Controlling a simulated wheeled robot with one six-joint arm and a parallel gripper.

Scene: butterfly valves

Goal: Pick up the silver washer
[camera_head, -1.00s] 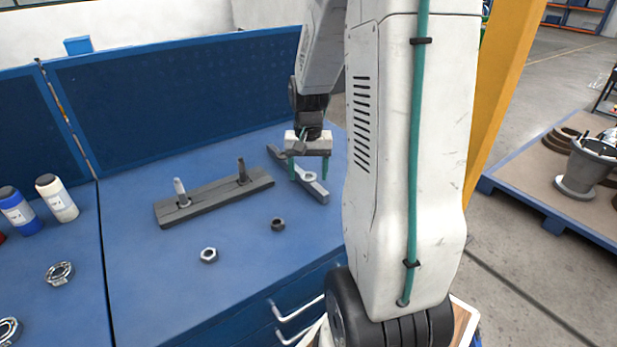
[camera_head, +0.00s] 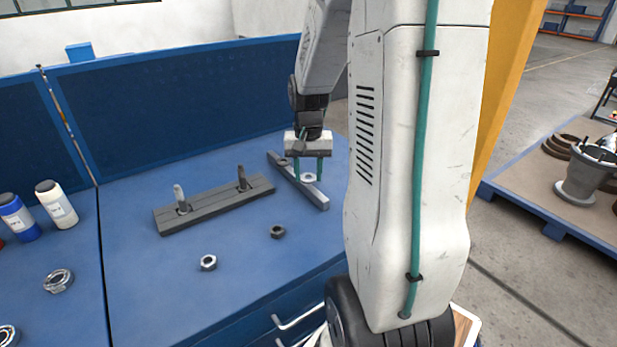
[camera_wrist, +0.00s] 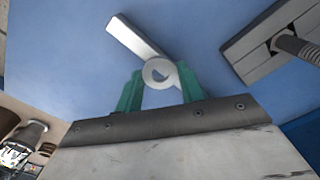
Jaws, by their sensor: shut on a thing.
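The silver washer (camera_head: 308,177) is held between the green fingers of my gripper (camera_head: 309,172), just over the grey bar (camera_head: 314,195) at the back right of the blue bench. The grey bar (camera_wrist: 135,36) runs behind the washer there. Whether the washer still touches the bar is hard to tell. A darker ring (camera_head: 283,161) lies on the far end of the bar.
A dark rail (camera_head: 215,203) with two upright bolts lies left of my gripper. A silver nut (camera_head: 208,262) and a dark nut (camera_head: 277,231) lie in front. Bottles (camera_head: 57,204) stand at the left. A blue panel (camera_head: 180,110) closes the back.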

